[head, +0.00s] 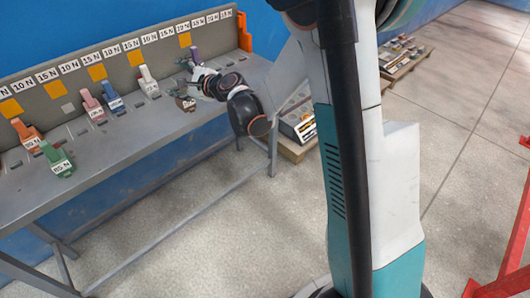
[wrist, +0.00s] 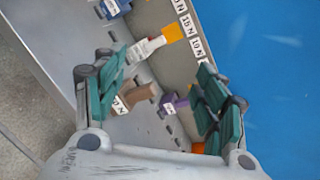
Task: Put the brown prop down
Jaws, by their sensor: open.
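The brown prop (head: 185,103) stands on the grey bench near its right end, by the front edge. In the wrist view the brown prop (wrist: 140,94) lies between my fingers, nearer the left one, which hides part of it; its white label shows. My gripper (head: 195,84) is just above and beside it. In the wrist view my gripper (wrist: 163,72) has its green fingers wide apart with nothing clamped. I cannot tell whether the left finger touches the prop.
The grey bench (head: 100,155) has a back panel with orange squares and force labels. A purple prop (head: 195,55) stands behind my gripper; white (head: 147,80), blue (head: 113,102), pink (head: 92,106), orange (head: 27,134) and green (head: 57,159) props stand leftward. Boxes on a pallet (head: 298,125) sit right.

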